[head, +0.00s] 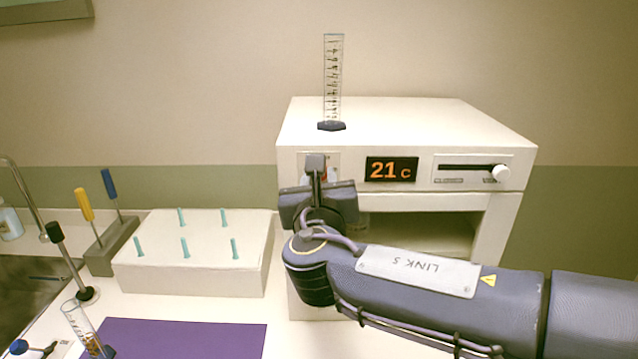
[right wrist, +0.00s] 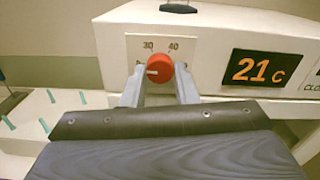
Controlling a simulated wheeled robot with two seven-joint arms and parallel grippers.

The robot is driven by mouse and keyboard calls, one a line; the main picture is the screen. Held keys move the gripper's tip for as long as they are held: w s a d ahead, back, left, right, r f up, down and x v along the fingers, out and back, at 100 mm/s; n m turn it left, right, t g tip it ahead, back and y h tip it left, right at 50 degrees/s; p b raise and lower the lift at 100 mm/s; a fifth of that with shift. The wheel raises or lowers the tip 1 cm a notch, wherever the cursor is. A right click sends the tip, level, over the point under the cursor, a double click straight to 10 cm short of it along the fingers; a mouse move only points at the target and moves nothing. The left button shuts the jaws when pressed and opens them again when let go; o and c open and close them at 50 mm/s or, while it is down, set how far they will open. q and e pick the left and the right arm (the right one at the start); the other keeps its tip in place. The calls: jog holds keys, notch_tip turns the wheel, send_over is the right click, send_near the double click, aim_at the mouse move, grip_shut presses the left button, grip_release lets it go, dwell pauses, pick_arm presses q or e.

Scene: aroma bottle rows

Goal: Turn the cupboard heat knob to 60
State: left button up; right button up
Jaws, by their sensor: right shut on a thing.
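The white cupboard (head: 430,120) stands at the back right, with an orange display (head: 391,169) reading 21 C. Its red heat knob (right wrist: 160,68) sits on a white dial plate (right wrist: 134,46) left of the display. The knob's white pointer mark points left. The numbers 30 and 40 show above the knob; the lower scale is mostly hidden by my fingers. My right gripper (right wrist: 158,76) is shut on the knob, one finger on each side. In the head view my right gripper (head: 316,172) covers most of the knob. My left gripper is not in view.
A slider (head: 501,172) sits at the right of the panel, above the open compartment (head: 420,228). A graduated cylinder (head: 333,80) stands on the cupboard. A white peg block (head: 195,270), a purple mat (head: 170,338), a tilted cylinder (head: 83,325) and screwdrivers (head: 86,206) are left.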

jog(key=m+b, duration=2.5)
jog(key=m, duration=1)
jog(key=shift+m, duration=0.3)
jog(key=o, duration=1)
jog(key=shift+s, duration=0.1)
